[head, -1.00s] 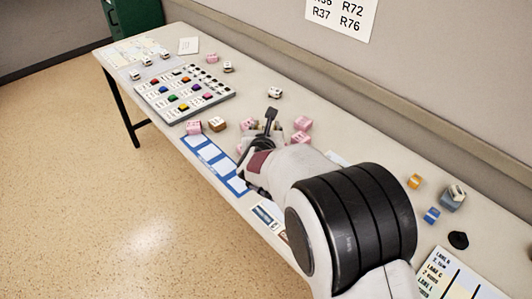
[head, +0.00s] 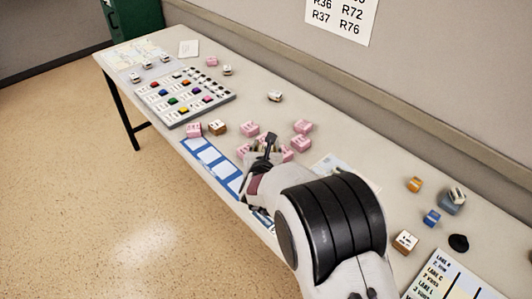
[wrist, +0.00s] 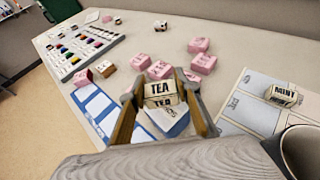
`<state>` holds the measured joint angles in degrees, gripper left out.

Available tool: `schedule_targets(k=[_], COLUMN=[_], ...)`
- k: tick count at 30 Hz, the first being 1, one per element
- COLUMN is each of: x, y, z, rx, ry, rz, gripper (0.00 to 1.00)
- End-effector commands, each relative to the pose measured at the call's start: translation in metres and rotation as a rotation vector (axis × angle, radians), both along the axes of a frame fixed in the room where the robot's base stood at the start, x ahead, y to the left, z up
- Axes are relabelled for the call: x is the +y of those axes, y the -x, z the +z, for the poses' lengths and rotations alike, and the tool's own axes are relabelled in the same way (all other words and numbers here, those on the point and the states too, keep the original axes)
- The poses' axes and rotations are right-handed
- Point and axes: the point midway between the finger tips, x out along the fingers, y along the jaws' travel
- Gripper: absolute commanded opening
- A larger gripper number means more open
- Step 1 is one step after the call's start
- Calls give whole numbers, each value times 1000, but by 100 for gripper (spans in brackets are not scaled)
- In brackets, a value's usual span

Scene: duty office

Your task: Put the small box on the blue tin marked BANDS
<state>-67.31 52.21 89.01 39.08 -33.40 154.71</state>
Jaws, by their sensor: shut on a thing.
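My gripper (head: 262,146) is over the near-middle part of the table. In the wrist view its fingers (wrist: 156,86) are shut on a small pale box marked TEA (wrist: 161,90), one finger on each side. In the head view the held box is mostly hidden by my gripper. At the right of the head view stands a blue-grey tin (head: 450,207) with a pale piece on top. A smaller blue block (head: 432,217) sits beside it. No BANDS lettering can be read on either. My gripper is far to the left of both.
Several pink blocks (head: 302,127) lie around my gripper. A pale box marked MINT (wrist: 283,95) sits on a printed sheet. A box (head: 404,242), an orange block (head: 414,184) and a black knob (head: 458,242) stand at the right. A tray of coloured pieces (head: 185,97) is far left.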

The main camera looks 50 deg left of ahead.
Motion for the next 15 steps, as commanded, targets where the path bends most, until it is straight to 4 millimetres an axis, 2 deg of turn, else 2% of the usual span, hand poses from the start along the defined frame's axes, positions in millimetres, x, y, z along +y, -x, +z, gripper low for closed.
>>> schedule_targets(k=[6, 15], x=[0, 0], y=[0, 0], z=[-22, -25], rx=[0, 0], ry=[0, -1], rz=[-1, 0], gripper=[15, 15])
